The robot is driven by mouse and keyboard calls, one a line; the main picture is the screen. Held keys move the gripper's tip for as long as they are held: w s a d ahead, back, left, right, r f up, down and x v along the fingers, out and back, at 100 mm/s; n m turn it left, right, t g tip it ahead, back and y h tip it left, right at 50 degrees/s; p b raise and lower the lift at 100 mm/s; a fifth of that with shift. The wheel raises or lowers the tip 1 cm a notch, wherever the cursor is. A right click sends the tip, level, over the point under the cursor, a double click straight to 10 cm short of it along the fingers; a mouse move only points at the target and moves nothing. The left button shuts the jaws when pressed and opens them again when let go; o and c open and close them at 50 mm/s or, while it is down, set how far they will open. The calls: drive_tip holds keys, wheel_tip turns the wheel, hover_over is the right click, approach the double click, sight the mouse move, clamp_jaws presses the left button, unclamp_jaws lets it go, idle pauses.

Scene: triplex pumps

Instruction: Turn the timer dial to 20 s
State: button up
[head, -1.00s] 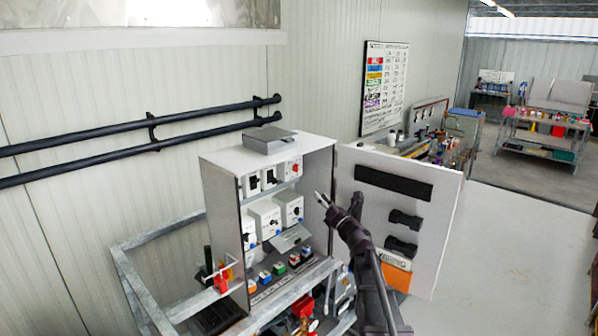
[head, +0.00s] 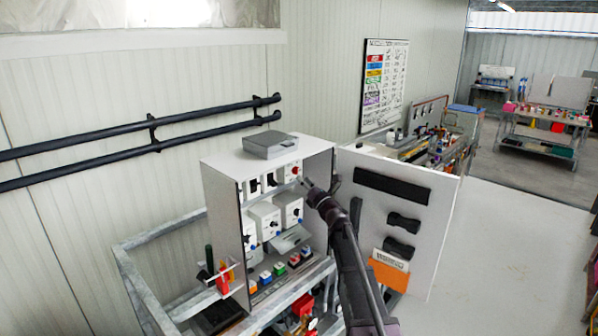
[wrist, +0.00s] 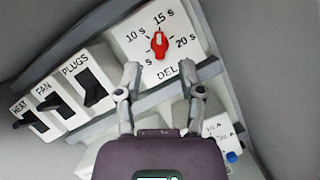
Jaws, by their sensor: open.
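In the head view the dial (head: 296,170) is at the top right inside the open cabinet. My gripper (wrist: 160,72) is open, with one finger to the lower left and the other to the lower right of the dial. The fingers appear apart from the dial; nothing is held. In the head view my gripper (head: 306,183) is at the cabinet's right opening.
Switches labelled HEAT, FAN and PLUGS (wrist: 92,82) stand left of the dial plate. White boxes with knobs (head: 264,218) are below. The open cabinet door (head: 430,205) stands right of my arm. A grey box (head: 270,145) lies on the cabinet (head: 228,163).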

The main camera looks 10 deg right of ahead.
sight(297, 172)
drive_tip(key=shift+p+x, duration=0.5)
drive_tip(key=shift+x, duration=1.5)
drive_tip(key=shift+c, duration=0.2)
clamp_jaws()
